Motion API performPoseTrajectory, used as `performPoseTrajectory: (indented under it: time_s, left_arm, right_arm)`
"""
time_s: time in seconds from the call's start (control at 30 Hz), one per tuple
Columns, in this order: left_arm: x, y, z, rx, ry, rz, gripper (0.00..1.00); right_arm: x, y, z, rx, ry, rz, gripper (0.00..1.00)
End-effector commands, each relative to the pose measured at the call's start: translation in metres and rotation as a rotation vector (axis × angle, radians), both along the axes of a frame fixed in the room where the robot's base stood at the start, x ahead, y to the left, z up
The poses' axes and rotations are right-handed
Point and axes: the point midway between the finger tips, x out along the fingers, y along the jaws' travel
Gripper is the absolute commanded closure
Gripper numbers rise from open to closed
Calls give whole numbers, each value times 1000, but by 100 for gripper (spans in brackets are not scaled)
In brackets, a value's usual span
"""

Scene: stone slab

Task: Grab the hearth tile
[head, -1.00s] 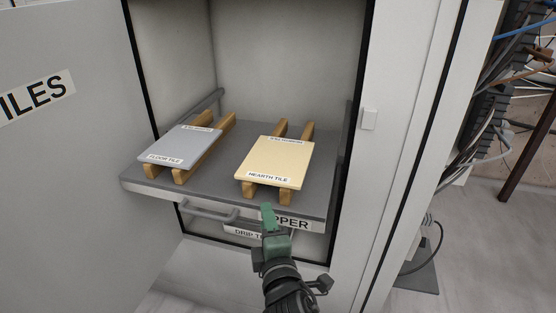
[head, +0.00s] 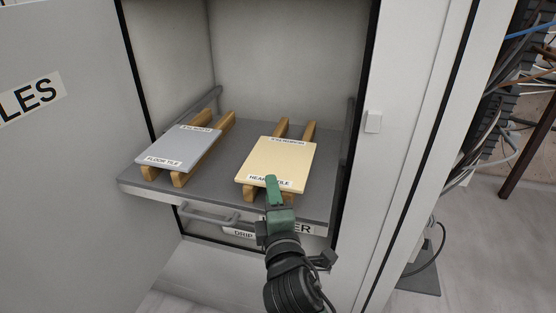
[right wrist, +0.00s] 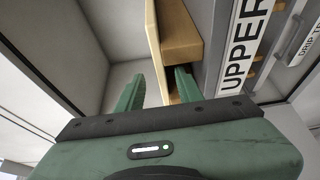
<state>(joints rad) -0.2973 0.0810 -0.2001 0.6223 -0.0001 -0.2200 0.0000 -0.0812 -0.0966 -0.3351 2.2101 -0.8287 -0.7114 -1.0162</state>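The hearth tile (head: 277,160) is a cream slab with a label at its front edge. It lies flat on two wooden rails (head: 249,190) on the right side of the pull-out shelf. My right gripper (head: 271,181) is at the tile's front edge and covers part of its label. In the right wrist view the two green fingers (right wrist: 160,82) are apart, with the tile's cream edge (right wrist: 153,35) lined up between them. One finger is on the tile's top side, the other on its underside near a rail end. Contact cannot be told. My left gripper is not in view.
A grey floor tile (head: 181,146) lies on two more wooden rails at the shelf's left. The grey shelf (head: 215,187) sits in an open cabinet, with a handle (head: 208,218) on its front. The open door (head: 70,170) stands at left; cables (head: 490,130) hang at right.

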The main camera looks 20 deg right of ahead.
Motion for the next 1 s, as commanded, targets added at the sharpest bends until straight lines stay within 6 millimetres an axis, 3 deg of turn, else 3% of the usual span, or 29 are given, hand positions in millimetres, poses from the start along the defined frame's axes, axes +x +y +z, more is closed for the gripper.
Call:
performPoseTrajectory:
  time_s: [0.3,0.63,0.77,1.0]
  left_arm:
    - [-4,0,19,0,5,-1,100]
    - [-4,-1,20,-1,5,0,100]
    - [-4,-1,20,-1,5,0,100]
    - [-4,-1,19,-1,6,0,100]
  right_arm:
    - [45,-6,1,0,0,-1,64]
    - [52,-8,-2,1,1,-1,64]
    - [52,-8,-2,1,1,-1,100]
    - [52,-7,-2,0,1,-1,100]
